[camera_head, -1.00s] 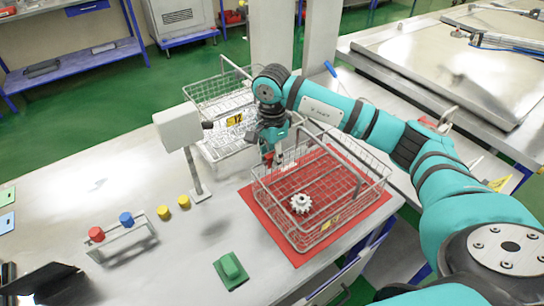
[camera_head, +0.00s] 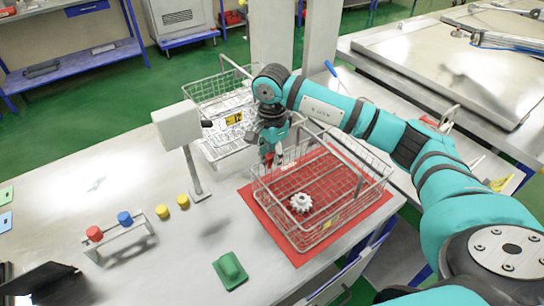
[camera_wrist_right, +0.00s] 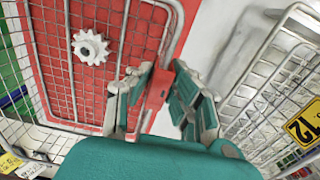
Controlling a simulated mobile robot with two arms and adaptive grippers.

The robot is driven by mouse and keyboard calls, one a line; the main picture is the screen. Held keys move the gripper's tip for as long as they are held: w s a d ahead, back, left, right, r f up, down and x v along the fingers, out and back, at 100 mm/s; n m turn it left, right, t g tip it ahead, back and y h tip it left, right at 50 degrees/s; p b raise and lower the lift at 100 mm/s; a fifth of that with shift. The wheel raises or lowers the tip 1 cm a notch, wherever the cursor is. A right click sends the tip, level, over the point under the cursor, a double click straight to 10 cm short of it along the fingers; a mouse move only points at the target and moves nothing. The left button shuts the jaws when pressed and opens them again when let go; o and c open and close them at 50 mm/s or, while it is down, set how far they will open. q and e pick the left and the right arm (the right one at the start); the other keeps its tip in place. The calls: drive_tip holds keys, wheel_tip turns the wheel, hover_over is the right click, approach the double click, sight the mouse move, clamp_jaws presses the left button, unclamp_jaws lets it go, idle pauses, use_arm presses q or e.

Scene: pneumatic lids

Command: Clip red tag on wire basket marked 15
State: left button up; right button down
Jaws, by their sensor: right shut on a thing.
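The red tag (camera_wrist_right: 157,88) is pinched between the fingers of my right gripper (camera_wrist_right: 155,95) in the right wrist view. In the head view the right gripper (camera_head: 271,156) points down at the back left rim of the near wire basket (camera_head: 341,205). I cannot tell whether the tag touches the rim. This basket stands on a red mat (camera_head: 265,219) and holds a white gear (camera_head: 301,202). Its yellow label (camera_head: 331,221) is too small to read. A second wire basket (camera_head: 187,101), behind it, has a yellow label marked 12 (camera_wrist_right: 304,127). The left gripper is not in view.
A post with a grey box (camera_head: 177,124) stands left of the baskets. The table's left middle is clear.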

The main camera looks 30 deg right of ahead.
drive_tip(key=c, duration=0.7)
unclamp_jaws()
drive_tip(key=shift+c, duration=0.2)
drive_tip(key=shift+r, duration=0.1)
drive_tip(key=shift+r+p, duration=1.8)
drive_tip(key=shift+r, duration=1.6)
drive_tip(key=shift+f, duration=0.1)
